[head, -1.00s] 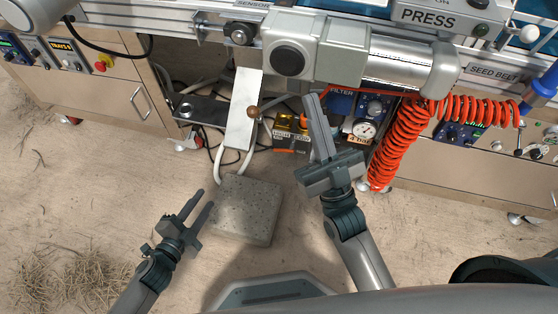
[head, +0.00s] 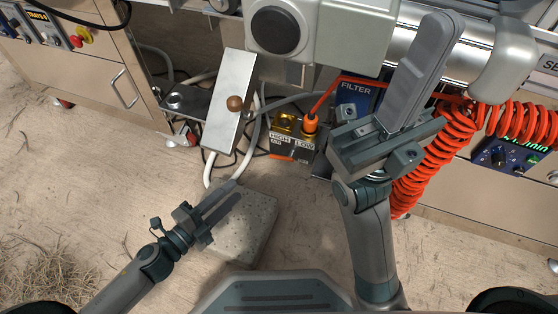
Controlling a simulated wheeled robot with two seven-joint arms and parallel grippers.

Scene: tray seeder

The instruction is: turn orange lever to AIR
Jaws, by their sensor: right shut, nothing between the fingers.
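An orange bar (head: 283,156), which looks like the orange lever, sits low on the front of a yellow and dark box (head: 287,126) under the machine. The box has labels reading HIGH and LOW. I cannot make out the word AIR. My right gripper (head: 440,35) is shut and empty, raised in front of the shiny cylinder, right of and apart from the box. It hides the area right of the box. My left gripper (head: 232,192) is open and empty, its fingers over the grey stone block, left of and nearer than the orange bar.
A metal plate with a brown knob (head: 235,103) stands left of the box. An orange hose plugs into the box top by a blue FILTER unit (head: 354,98). A coiled orange hose (head: 440,150) hangs at right. A grey stone block (head: 250,225) lies on the floor.

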